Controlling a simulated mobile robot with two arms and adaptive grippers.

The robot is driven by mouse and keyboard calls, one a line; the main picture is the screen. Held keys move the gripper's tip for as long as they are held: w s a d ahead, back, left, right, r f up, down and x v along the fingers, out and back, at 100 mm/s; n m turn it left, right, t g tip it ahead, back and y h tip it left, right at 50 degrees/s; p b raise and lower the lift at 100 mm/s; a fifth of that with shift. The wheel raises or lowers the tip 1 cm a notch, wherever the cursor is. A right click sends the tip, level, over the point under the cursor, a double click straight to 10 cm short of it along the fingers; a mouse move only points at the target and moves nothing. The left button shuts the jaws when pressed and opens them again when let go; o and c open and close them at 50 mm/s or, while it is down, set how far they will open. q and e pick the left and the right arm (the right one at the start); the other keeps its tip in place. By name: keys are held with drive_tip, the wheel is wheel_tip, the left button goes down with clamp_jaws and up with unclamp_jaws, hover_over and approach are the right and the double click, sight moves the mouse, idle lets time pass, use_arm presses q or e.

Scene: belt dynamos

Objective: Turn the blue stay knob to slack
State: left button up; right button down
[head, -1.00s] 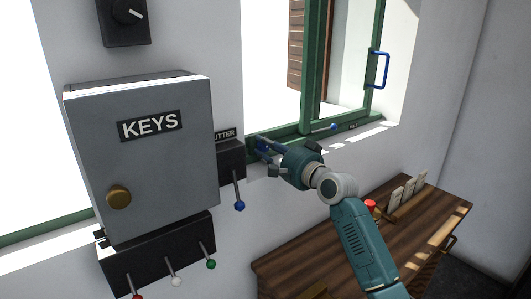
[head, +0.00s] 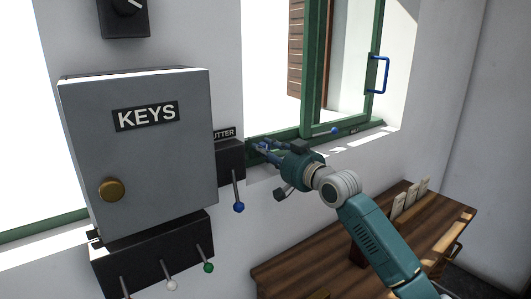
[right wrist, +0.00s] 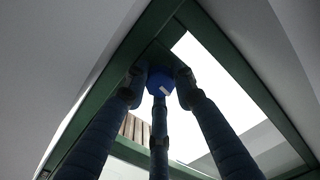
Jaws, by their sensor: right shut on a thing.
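The blue stay knob (right wrist: 159,82) shows in the right wrist view, between the fingers of my right gripper (right wrist: 160,92). It carries a small pale mark and sits against the green window frame (right wrist: 95,103). In the head view my right gripper (head: 262,147) is at the lower left corner of the green frame, shut on the knob; the fingers mostly hide the knob there. I cannot read the knob's setting. My left gripper is not in view.
A grey KEYS cabinet (head: 150,150) hangs at left, with a dark lever box (head: 150,255) below. A blue-tipped lever (head: 238,207) hangs near my gripper. A blue window handle (head: 377,74) and a blue-ended rod (head: 333,131) are at right. A wooden desk (head: 330,265) stands below.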

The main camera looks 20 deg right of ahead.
drive_tip(key=shift+f+n, duration=0.4)
drive_tip(key=shift+n, duration=0.3)
drive_tip(key=shift+a, duration=0.1)
drive_tip(key=c, duration=1.7)
unclamp_jaws()
drive_tip(key=o, duration=0.3)
drive_tip(key=shift+r, duration=0.2)
drive_tip(key=v, duration=1.2)
